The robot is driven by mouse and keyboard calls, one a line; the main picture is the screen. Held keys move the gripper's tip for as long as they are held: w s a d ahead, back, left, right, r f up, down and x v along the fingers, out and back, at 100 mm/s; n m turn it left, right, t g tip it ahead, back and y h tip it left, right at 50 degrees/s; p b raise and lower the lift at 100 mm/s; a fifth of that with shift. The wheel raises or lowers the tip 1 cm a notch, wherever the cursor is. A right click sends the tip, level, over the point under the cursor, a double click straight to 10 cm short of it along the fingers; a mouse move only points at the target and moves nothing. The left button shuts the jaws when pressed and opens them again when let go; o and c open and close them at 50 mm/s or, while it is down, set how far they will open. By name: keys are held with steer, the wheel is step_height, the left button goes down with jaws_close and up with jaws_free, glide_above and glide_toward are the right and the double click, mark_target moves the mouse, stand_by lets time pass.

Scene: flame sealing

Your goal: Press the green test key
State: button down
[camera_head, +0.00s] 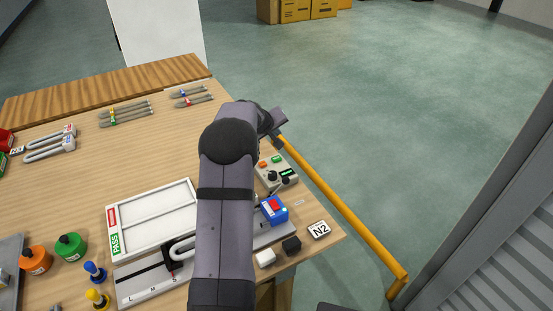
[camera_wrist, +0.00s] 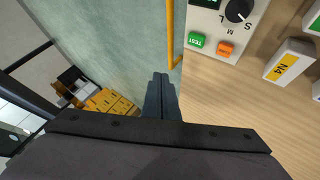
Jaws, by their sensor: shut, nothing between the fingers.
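The green test key (camera_wrist: 197,41), marked TEST, sits on the face of a grey control box (camera_wrist: 218,18) in the wrist view. An orange key (camera_wrist: 226,48) is beside it, with a black knob (camera_wrist: 238,10) above. My gripper (camera_wrist: 161,77) is shut and empty. Its fingertips appear left of and below the green key in that view, apart from it, near the table's edge. In the head view the control box (camera_head: 279,181) stands at the table's right side, partly behind my arm. My fingertips are not clear there.
A yellow rail (camera_head: 340,207) runs along the table's right edge. A blue device (camera_head: 273,211), white block (camera_head: 265,257), black block (camera_head: 291,245) and N2 tag (camera_head: 319,230) lie near the box. A white tray (camera_head: 150,217) is left of my arm.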

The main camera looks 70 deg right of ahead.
steer(key=b, duration=0.5)
glide_above(275, 160)
step_height(275, 160, down, 7)
steer(key=shift+f, duration=0.1)
steer(key=shift+f+b, duration=0.7)
steer(key=shift+b, duration=0.4)
steer(key=shift+f, duration=0.2)
stand_by(0.9)
steer(key=shift+f+b, duration=0.25)
steer(key=shift+b, duration=0.3)
steer(key=shift+f+b, duration=0.45)
steer(key=shift+b, duration=0.1)
stand_by(0.6)
steer(key=shift+r, duration=0.2)
steer(key=shift+r+p, duration=0.65)
steer(key=shift+r, duration=0.05)
steer(key=shift+r+p, duration=1.95)
steer(key=shift+r, duration=0.55)
